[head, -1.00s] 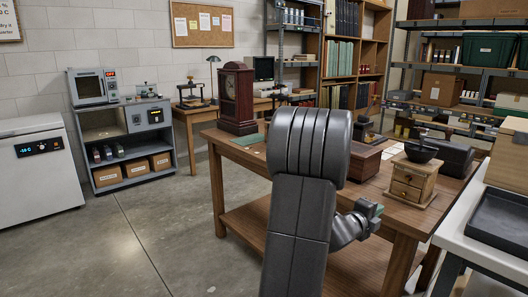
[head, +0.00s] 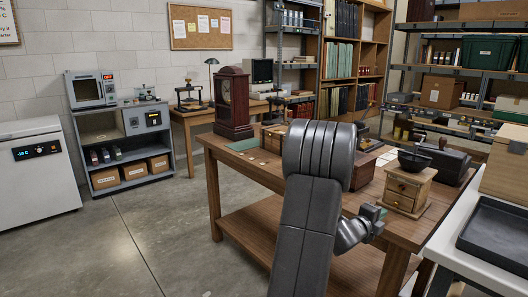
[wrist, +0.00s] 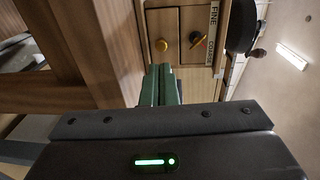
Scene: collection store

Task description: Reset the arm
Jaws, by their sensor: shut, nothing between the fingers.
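My arm rises in front of the wooden table (head: 262,180) in the head view and bends over near its front edge. My gripper (head: 379,214) is at the table's front right, just in front of a small wooden coffee grinder (head: 405,190). In the wrist view my gripper (wrist: 160,72) shows two green fingers pressed together with nothing between them. Beyond them are the grinder's drawer fronts (wrist: 180,42), with knobs and labels FINE and COARSE. I cannot tell whether the fingertips touch it.
A red-brown clock (head: 233,102) stands at the table's back left. A dark machine (head: 443,160) stands behind the grinder. At right a white table edge (head: 432,250) carries a black tray (head: 495,235) and a wooden box (head: 507,165). The floor (head: 150,235) at left is clear.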

